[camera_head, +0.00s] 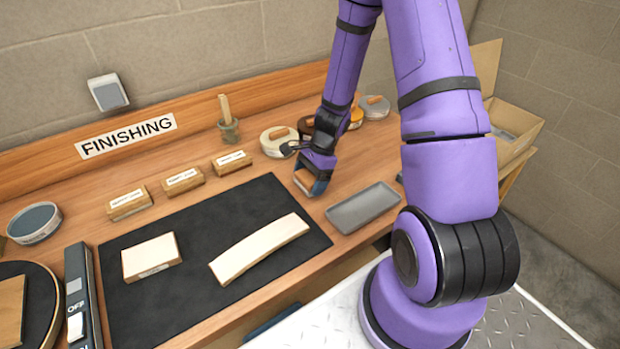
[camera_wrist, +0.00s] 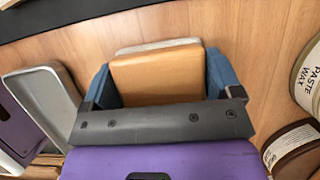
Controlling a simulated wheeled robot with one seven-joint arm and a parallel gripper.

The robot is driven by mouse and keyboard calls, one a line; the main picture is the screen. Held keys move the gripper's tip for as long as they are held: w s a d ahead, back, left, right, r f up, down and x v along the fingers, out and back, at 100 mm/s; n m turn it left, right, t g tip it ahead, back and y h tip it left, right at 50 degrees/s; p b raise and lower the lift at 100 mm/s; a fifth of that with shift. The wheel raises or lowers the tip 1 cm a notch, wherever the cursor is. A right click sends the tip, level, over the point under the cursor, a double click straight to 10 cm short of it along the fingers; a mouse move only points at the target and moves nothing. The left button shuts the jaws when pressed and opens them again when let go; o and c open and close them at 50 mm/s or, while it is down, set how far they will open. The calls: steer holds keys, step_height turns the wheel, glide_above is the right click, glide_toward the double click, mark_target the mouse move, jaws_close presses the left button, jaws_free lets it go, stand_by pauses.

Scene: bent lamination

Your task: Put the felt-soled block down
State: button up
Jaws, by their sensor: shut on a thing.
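The felt-soled block (camera_wrist: 158,76) is a tan wooden block with a pale grey layer along its far lower edge in the wrist view. My gripper (camera_wrist: 158,82) is shut on it, with a blue finger on each side. In the head view, my gripper (camera_head: 310,182) is low at the right end of the bench, between the black mat and the grey tray, and the block (camera_head: 304,181) shows partly below it. I cannot tell whether the block touches the bench top.
A black mat (camera_head: 200,236) holds a pale curved strip (camera_head: 258,249) and a pale rectangular block (camera_head: 151,258). A grey tray (camera_head: 362,208) lies right of my gripper. Several round tins, including paste wax (camera_wrist: 312,85), stand close behind. Several labelled wooden blocks (camera_head: 183,181) line the mat's back edge.

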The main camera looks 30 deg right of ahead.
steer(key=o, duration=0.7)
steer(key=shift+s+f, duration=0.25)
steer(key=shift+f, duration=0.15)
steer(key=shift+s, duration=0.1)
steer(key=shift+w+r, duration=0.2)
steer(key=shift+r, duration=0.2)
step_height(320, 180, up, 20)
steer(key=s+d+n+h, duration=0.1)
steer(key=n, duration=0.3)
steer(key=s+a+r+n+t+h, duration=0.1)
steer(key=s+a+r+n, duration=0.1)
steer(key=s+r+n, duration=0.2)
steer(key=s+a+r+n+t+h, duration=0.1)
steer(key=s+a+r+n+t, duration=0.1)
steer(key=s+r+n, duration=0.3)
steer(key=s+a+r+n+t+h, duration=0.1)
steer(key=s+a+r+n+t, duration=0.1)
steer(key=s+r+n, duration=0.3)
steer(key=shift+s+a+r+h, duration=0.1)
steer(key=shift+s+a+r, duration=0.1)
steer(key=shift+s+r, duration=0.65)
steer(key=shift+s+a+r+h, duration=0.1)
steer(key=shift+s+a+r, duration=0.05)
steer(key=shift+s+r, duration=0.7)
steer(key=shift+s+a+r+h, duration=0.1)
steer(key=shift+s+a+r, duration=0.1)
steer(key=shift+s+r, duration=0.65)
